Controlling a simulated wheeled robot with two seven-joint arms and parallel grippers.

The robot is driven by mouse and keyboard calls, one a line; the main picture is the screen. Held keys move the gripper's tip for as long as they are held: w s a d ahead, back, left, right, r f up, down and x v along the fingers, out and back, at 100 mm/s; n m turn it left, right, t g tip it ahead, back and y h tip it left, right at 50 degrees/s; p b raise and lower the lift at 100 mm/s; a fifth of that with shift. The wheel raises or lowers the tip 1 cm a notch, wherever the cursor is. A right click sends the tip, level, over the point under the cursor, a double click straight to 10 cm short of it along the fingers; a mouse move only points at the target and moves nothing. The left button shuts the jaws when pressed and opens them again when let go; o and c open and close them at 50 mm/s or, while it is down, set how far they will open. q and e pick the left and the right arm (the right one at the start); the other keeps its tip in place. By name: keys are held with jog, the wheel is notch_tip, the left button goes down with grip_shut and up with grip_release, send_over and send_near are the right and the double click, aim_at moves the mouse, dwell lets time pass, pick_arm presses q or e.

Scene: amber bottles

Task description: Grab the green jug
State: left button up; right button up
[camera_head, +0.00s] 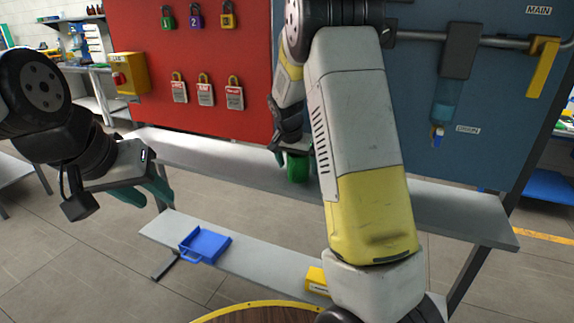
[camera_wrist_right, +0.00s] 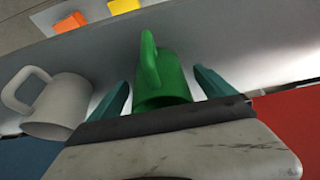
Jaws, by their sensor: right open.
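The green jug (camera_head: 297,168) stands on the upper grey shelf in the head view, partly hidden by my right arm and gripper. In the right wrist view the green jug (camera_wrist_right: 162,82) lies between the two teal fingers of my right gripper (camera_wrist_right: 165,90), its handle pointing away from the palm. The right gripper (camera_head: 288,152) is open, with a visible gap between each finger and the jug. My left gripper (camera_head: 148,188) hangs in front of the shelf at the left, away from the jug; its finger gap is unclear.
A white mug (camera_wrist_right: 62,106) stands beside the jug, left in the wrist view. The upper shelf (camera_head: 220,165) runs below a red board (camera_head: 190,60) with padlocks and a blue board (camera_head: 465,100). A blue tray (camera_head: 205,244) and yellow box (camera_head: 316,280) sit on the lower shelf.

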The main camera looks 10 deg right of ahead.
jog(key=shift+f, duration=0.2)
jog(key=c, duration=1.5)
jog(key=shift+o, duration=0.2)
jog(key=shift+r, duration=0.15)
